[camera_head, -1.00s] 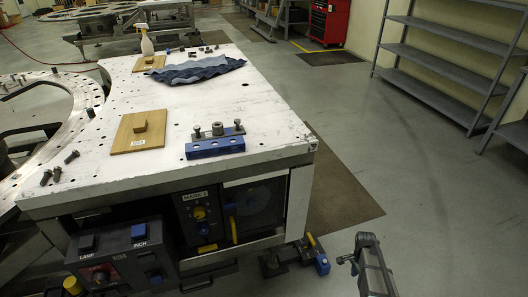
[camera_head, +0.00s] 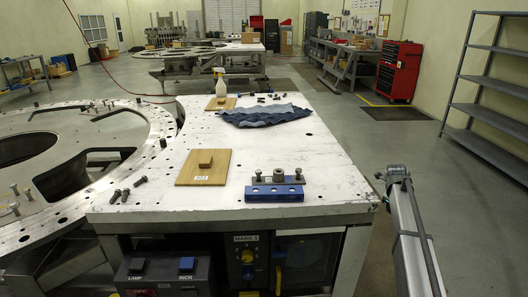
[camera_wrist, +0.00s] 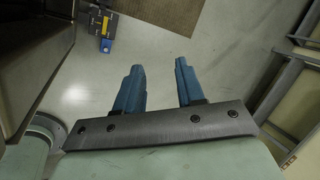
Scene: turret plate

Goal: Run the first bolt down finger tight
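Several loose dark bolts (camera_head: 127,190) lie at the near left of the white plate (camera_head: 262,150), by the ring's rim. Other bolts (camera_head: 15,190) stand upright on the turret ring (camera_head: 40,230). A blue block (camera_head: 274,193) is at the near right of the plate, with upright bolts (camera_head: 258,175) and a round collar (camera_head: 279,175) just behind it. I cannot tell which bolt is the first. My gripper (camera_wrist: 159,65) is open and empty in the wrist view, its two blue fingers apart above the floor. My arm is right of the plate in the head view.
A control box (camera_head: 160,275) is below the front edge. The plate's middle is clear.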

